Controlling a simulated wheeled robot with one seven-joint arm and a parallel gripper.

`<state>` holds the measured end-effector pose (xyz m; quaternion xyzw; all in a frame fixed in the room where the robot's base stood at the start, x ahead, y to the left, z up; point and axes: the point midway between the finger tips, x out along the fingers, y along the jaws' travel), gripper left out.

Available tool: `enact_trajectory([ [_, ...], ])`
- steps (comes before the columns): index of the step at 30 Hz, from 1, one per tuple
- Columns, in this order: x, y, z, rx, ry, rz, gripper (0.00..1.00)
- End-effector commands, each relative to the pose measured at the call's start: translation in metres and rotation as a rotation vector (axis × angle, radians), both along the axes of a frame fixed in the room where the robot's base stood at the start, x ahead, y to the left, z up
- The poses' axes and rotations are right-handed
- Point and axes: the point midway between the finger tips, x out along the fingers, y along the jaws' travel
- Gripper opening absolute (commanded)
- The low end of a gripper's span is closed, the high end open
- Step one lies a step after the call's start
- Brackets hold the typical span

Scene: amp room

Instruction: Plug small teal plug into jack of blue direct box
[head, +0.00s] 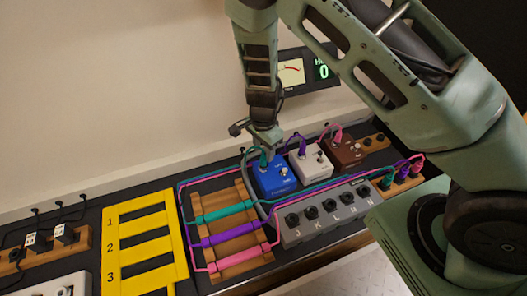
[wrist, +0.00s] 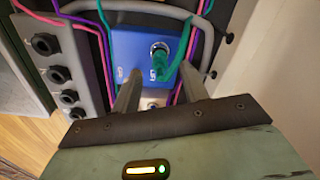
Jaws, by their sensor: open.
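The blue direct box (head: 272,182) stands on the dark bench, and it also shows in the wrist view (wrist: 130,45). The small teal plug (wrist: 162,68) stands at the box's round metal jack (wrist: 158,47) and looks seated in it; its exact depth is hidden. A teal cable runs from it. In the head view the plug (head: 263,158) is partly hidden below my gripper (head: 264,140). My gripper is open; its two fingers (wrist: 160,92) point toward the blue box, apart, with the plug between and slightly beyond them.
A white box (head: 311,163) with a purple plug and a brown box (head: 344,152) with a pink plug stand to the right. A grey jack strip (head: 325,215) lies in front. A wooden rack (head: 228,222) with cables and a yellow numbered frame (head: 145,245) lie left.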

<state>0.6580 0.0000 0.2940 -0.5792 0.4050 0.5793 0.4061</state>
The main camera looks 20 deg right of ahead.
Motion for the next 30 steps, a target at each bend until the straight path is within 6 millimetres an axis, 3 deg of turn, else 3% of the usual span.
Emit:
enact_trajectory([
  [1,0.001,0.0,0.021,0.001,-0.002,0.0,0.44],
  [3,0.001,0.0,0.038,0.002,-0.002,0.0,0.44],
  [15,0.0,0.0,0.12,0.001,-0.001,0.0,0.44],
  [21,0.0,0.0,0.137,0.001,0.001,-0.001,0.44],
  [30,0.0,0.0,0.138,0.0,0.001,-0.001,0.44],
])
